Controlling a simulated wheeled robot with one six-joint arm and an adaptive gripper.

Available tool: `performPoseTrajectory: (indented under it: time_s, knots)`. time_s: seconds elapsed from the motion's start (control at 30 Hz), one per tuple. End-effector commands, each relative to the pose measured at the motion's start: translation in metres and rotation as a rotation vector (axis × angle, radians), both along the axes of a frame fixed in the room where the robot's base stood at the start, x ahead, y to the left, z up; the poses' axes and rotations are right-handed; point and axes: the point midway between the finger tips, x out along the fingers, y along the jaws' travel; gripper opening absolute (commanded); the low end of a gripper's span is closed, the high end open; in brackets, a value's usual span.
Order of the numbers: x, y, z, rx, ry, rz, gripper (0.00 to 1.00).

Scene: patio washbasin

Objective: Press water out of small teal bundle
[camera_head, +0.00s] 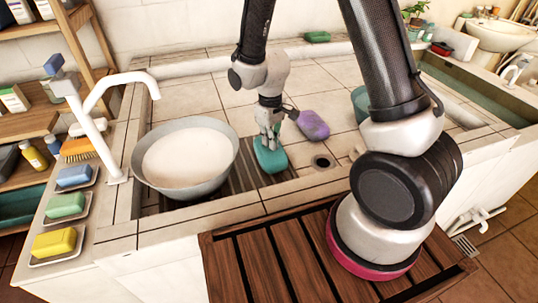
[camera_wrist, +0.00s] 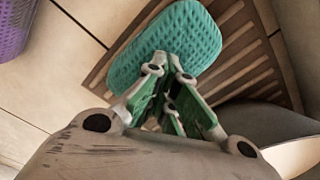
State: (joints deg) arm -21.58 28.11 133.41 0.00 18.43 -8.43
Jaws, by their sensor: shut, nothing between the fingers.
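The small teal bundle (camera_head: 272,160) lies on a dark slatted rack (camera_head: 243,178) in the washbasin, right of the metal bowl. It is rounded and has a dimpled surface, seen clearly in the wrist view (camera_wrist: 165,42). My gripper (camera_head: 269,143) points down at the bundle, with its fingers shut and nothing between them. The fingertips overlap the bundle's far part in the head view and its near edge in the wrist view (camera_wrist: 172,108). I cannot tell whether they touch it. No water shows coming from the bundle.
A metal bowl (camera_head: 227,170) of whitish liquid stands left of the rack. A purple bundle (camera_head: 313,125) lies just right of my gripper. A drain hole (camera_head: 321,162) is at the right. A white tap (camera_head: 105,95) and soap dishes line the left ledge. The tiles behind are mostly clear.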

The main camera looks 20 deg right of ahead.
Motion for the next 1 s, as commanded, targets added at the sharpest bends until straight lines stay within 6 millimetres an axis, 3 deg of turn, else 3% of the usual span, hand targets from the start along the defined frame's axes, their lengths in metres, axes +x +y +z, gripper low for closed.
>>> performPoseTrajectory:
  time_s: [0.37,1.0]
  knots:
    - [-0.003,-0.001,0.001,-0.002,0.008,-0.002,0.00]
    - [0.000,0.000,0.072,0.001,-0.001,0.000,0.00]
